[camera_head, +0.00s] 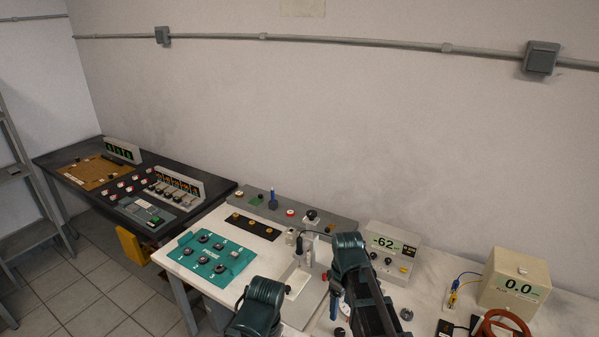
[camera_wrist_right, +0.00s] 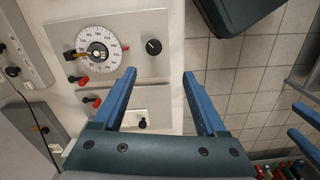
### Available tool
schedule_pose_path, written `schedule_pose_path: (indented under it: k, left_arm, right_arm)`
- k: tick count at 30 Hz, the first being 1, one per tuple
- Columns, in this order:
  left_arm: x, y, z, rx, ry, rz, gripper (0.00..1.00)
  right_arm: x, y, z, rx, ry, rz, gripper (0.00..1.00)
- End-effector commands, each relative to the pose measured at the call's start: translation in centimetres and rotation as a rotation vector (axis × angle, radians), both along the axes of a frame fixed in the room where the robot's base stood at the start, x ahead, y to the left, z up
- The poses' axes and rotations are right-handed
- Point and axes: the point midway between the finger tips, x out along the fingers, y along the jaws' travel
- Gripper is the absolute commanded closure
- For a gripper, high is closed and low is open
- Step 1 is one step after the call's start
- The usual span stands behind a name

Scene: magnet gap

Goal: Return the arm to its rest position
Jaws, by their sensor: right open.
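My right gripper (camera_head: 336,302) hangs at the front of the white bench in the head view, its arm above hiding part of it. In the right wrist view its two blue fingers (camera_wrist_right: 160,74) stand wide apart with nothing between them. Below them is a light panel with a round dial (camera_wrist_right: 99,53) and a black knob (camera_wrist_right: 153,47). My left arm (camera_head: 258,305) shows only in part at the bottom of the head view, with no fingers visible there. Two blue bars, perhaps the left gripper's fingers, are cut off at the wrist view's right edge.
A beige box reading 0.0 (camera_head: 515,278) stands right, near a red ring-shaped part (camera_head: 503,326). A dark table (camera_head: 221,187) stands left. Tiled floor (camera_wrist_right: 254,64) lies beyond the bench edge.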

Motion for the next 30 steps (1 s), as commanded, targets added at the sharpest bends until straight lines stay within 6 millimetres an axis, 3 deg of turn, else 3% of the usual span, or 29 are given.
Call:
schedule_pose_path:
  k: [6,12,17,30]
  left_arm:
    - [0.0,0.0,-0.3,0.000,0.000,0.000,0.36]
    - [0.0,0.0,-0.4,0.000,0.000,0.000,0.36]
    - [0.0,0.0,-0.4,0.000,0.000,0.000,0.36]
    - [0.0,0.0,-0.4,0.000,0.000,0.000,0.36]
  right_arm:
    - [-7.7,6.0,-0.2,-0.052,0.010,-0.224,0.26]
    - [-12.4,8.7,-0.3,-0.094,-0.002,-0.406,0.26]
    - [-13.5,9.4,-0.2,-0.107,-0.008,-0.465,0.26]
    - [-13.4,9.4,-0.2,-0.107,-0.008,-0.469,0.26]
